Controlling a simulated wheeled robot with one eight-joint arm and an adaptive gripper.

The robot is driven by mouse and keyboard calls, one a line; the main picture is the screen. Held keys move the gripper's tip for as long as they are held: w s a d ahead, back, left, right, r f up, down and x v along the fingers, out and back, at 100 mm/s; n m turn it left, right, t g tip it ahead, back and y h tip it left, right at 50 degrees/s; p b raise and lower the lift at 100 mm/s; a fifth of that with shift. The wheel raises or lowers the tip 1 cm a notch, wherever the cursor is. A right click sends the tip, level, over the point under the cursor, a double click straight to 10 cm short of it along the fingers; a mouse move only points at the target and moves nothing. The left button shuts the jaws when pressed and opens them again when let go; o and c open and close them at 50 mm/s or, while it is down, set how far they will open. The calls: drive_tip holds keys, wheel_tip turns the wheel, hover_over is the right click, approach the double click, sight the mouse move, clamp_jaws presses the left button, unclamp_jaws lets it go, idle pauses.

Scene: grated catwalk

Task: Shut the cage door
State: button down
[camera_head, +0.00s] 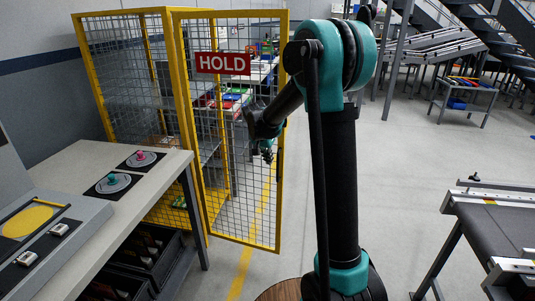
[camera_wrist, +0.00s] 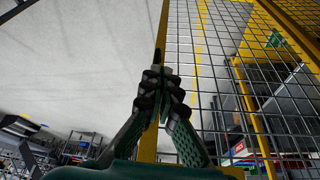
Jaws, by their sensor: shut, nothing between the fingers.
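The cage door (camera_head: 223,242) is a yellow-framed wire mesh panel with a red HOLD sign (camera_head: 223,63). It stands open, swung out from the yellow mesh cage (camera_head: 98,88), with its free upright edge at the right. My gripper (camera_head: 267,155) is at mid-height by that free edge, its fingers shut and empty. In the wrist view, the shut fingertips (camera_wrist: 161,70) lie over the door's yellow edge bar (camera_wrist: 161,40), with mesh to their right. I cannot tell whether they touch the bar. The latch side of the cage is partly hidden behind the door.
A workbench (camera_head: 165,172) with pink and teal knobs stands at the left, close to the door's hinge side. Shelves with coloured bins (camera_head: 232,101) show through the mesh. A conveyor (camera_head: 500,230) is at the right.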

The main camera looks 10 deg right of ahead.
drive_tip(key=w+d+f, duration=0.3)
drive_tip(key=w, duration=0.1)
drive_tip(key=shift+d+f, duration=0.15)
drive_tip(key=shift+f, duration=0.15)
drive_tip(key=shift+w, duration=0.2)
